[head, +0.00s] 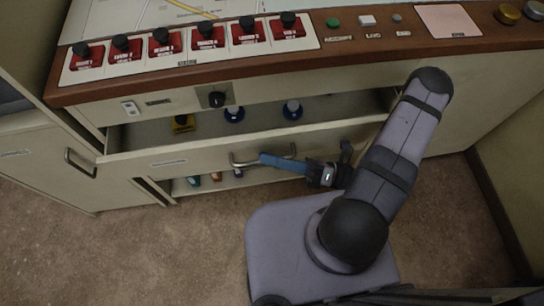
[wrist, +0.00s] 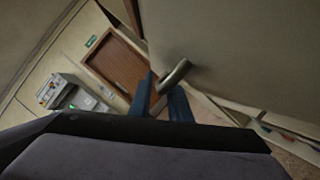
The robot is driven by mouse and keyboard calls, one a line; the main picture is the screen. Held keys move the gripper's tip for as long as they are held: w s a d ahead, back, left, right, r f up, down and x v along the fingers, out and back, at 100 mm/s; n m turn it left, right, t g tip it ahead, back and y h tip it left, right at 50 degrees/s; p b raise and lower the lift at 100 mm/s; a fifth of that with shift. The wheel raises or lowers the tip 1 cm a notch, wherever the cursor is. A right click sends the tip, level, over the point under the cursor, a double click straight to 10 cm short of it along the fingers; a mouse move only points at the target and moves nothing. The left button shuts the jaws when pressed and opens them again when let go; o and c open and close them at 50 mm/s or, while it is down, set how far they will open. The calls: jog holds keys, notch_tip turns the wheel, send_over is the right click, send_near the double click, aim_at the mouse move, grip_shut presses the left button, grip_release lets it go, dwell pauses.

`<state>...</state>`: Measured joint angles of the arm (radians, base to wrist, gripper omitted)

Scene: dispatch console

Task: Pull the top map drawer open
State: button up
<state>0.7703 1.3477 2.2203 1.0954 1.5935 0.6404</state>
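The top map drawer (head: 190,163) stands pulled out from the console, its inside showing from above. The exact contact is partly hidden.
Below is an open compartment with small bottles (head: 215,177). A cabinet with a handle (head: 80,162) stands at the left. The console top (head: 350,47) with red switches overhangs the drawer. A wall (head: 515,150) is at the right. Carpet (head: 130,250) is clear at lower left.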

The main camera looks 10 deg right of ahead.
jog(key=shift+c, duration=0.7)
grip_shut()
jog(key=s, duration=0.4)
jog(key=shift+s+p, duration=0.3)
jog(key=shift+p, duration=0.05)
jog(key=shift+o, duration=0.7)
grip_release()
jog(key=shift+d, duration=0.1)
